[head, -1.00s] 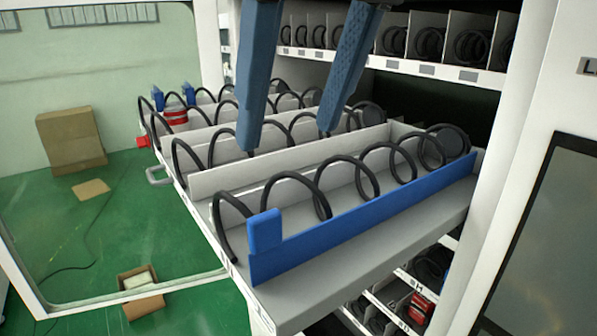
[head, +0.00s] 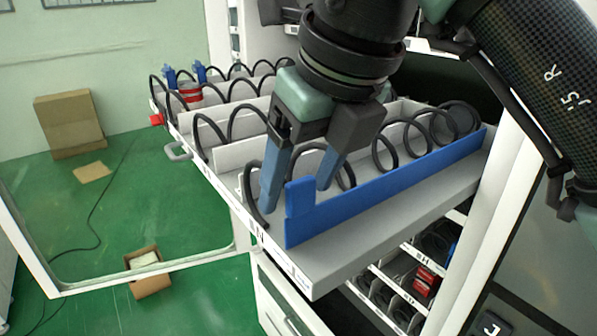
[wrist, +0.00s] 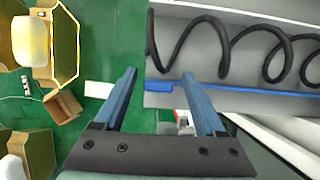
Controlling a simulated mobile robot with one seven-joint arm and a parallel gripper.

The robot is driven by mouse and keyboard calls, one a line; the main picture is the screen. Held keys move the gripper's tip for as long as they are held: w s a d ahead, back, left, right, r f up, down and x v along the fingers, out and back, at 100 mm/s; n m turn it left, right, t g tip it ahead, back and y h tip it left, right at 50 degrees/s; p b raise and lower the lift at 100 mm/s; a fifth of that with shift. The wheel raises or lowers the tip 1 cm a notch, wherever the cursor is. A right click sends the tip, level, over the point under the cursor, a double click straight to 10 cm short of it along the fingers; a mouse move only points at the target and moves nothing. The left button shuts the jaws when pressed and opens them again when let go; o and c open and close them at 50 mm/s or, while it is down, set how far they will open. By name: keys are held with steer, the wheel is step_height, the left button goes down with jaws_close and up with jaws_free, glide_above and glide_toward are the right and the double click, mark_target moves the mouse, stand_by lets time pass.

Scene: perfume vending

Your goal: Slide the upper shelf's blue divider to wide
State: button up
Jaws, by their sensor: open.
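The blue divider (head: 390,190) stands upright along the right side of the upper shelf (head: 345,255), which is pulled out. Its raised front tab (head: 300,198) is at the shelf's front end. In the wrist view the divider (wrist: 250,92) runs below the black coil. My gripper (head: 296,197) is open and empty, pointing down over the shelf front. One blue finger is left of the tab; the other is behind it, its tip partly hidden. In the wrist view the tab shows between the open fingers (wrist: 160,76). Whether they touch it I cannot tell.
A black coil (head: 405,140) lies left of the divider; a bare grey strip lies right of it. More coil lanes and a red can (head: 190,93) are at the shelf's left. A glass door (head: 130,250) stands open at left. A lower shelf (head: 385,285) is beneath.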

steer(key=shift+s+r, duration=0.1)
steer(key=shift+s, duration=0.05)
steer(key=c, duration=0.6)
jaws_close()
stand_by(0.5)
